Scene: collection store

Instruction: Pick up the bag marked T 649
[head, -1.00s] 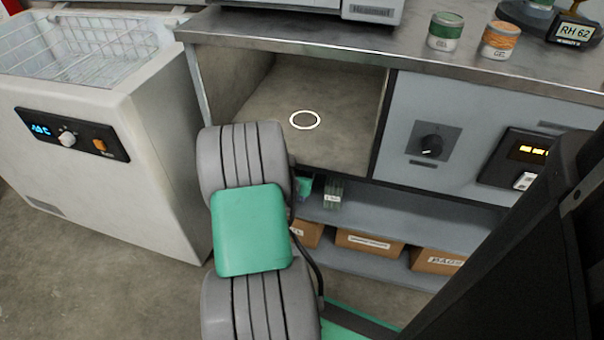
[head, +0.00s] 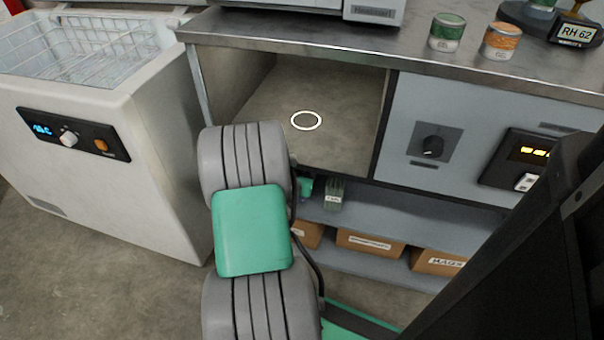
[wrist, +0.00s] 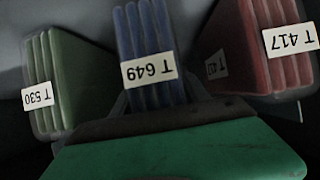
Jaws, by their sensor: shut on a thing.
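The blue ribbed bag marked T 649 (wrist: 150,40) is in the middle of the wrist view, its white label upside down. My gripper (wrist: 152,108) is shut on this bag; the green gripper body hides its lower part. A green bag marked T 530 (wrist: 72,75) is to its left in the wrist view, and a red bag marked T 417 (wrist: 262,50) is to its right. In the head view my gripper (head: 305,187) reaches under the counter, mostly hidden by my arm. The blue bag cannot be seen there.
In the head view, a green bag (head: 334,192) stands on the shelf beside my gripper. Cardboard boxes (head: 369,242) stand on the shelf below. The open compartment (head: 340,130) above holds only a white ring mark. A white chest freezer (head: 160,150) stands at left.

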